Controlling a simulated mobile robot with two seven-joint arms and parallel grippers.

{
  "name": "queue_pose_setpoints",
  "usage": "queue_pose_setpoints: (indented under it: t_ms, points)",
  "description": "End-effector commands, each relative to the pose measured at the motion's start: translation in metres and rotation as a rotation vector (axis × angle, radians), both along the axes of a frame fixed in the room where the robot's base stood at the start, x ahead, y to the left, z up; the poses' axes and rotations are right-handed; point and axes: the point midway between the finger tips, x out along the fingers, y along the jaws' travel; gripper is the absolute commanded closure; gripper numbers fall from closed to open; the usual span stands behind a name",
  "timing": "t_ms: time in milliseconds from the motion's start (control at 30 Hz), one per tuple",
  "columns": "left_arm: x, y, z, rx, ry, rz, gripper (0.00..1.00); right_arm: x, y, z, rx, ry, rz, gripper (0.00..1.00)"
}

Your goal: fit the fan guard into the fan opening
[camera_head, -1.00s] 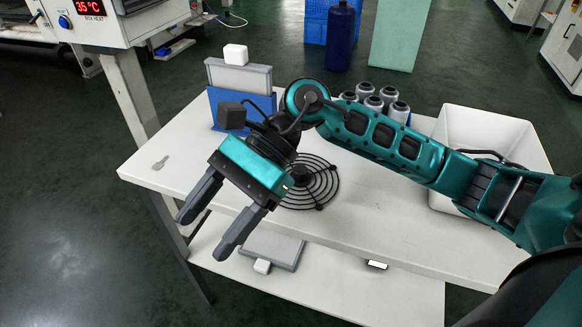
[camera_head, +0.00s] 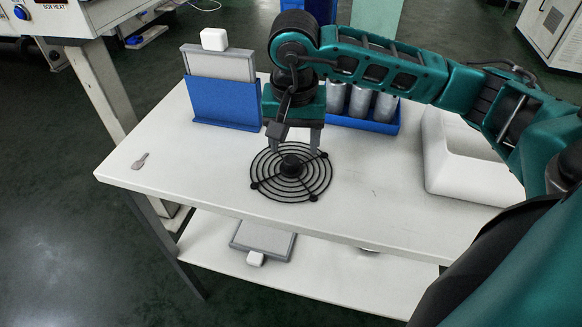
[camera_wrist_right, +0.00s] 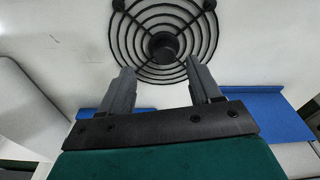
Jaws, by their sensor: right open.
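The fan guard (camera_head: 291,190) is a round black grille of several rings with a dark central knob. It lies flat on the white table (camera_head: 215,180). My right gripper (camera_head: 296,148) points down over the far part of the guard, close to its central knob. In the right wrist view the guard (camera_wrist_right: 150,68) lies beyond the two grey fingertips (camera_wrist_right: 165,75), which are spread apart with nothing between them. I cannot tell whether the fingers touch the guard. The fan opening is not in view. My left gripper is not in view.
A blue holder (camera_head: 222,103) with a grey panel stands at the back left. A blue rack (camera_head: 365,124) with silver cylinders and a white bin (camera_head: 460,160) stand behind and right. A small grey key-like piece (camera_head: 140,161) lies at the left. A panel (camera_head: 263,240) lies on the lower shelf.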

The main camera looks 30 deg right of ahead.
Motion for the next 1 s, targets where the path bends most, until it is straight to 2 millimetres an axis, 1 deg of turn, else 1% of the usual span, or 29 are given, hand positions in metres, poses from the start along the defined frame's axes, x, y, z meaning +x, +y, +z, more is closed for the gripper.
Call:
queue_pose_setpoints:
  t_ms: [133,300,400,500,700,1000]
  points:
    - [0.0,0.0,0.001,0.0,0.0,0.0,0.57,0.002,0.001,-0.012,0.002,0.002,-0.001,0.37]
    - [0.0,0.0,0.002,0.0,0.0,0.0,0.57,0.008,0.001,-0.039,0.001,0.004,-0.001,0.37]
    - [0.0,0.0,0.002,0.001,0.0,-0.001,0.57,0.009,0.0,-0.05,0.001,0.003,-0.001,0.37]
    - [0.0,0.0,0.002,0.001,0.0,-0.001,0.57,0.01,0.0,-0.054,0.001,0.0,0.001,0.37]
    - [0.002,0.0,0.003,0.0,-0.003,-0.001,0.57,0.01,0.0,-0.054,0.002,0.0,0.0,0.37]
    - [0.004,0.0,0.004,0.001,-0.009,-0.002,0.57,0.01,0.0,-0.053,0.002,0.0,0.0,0.66]
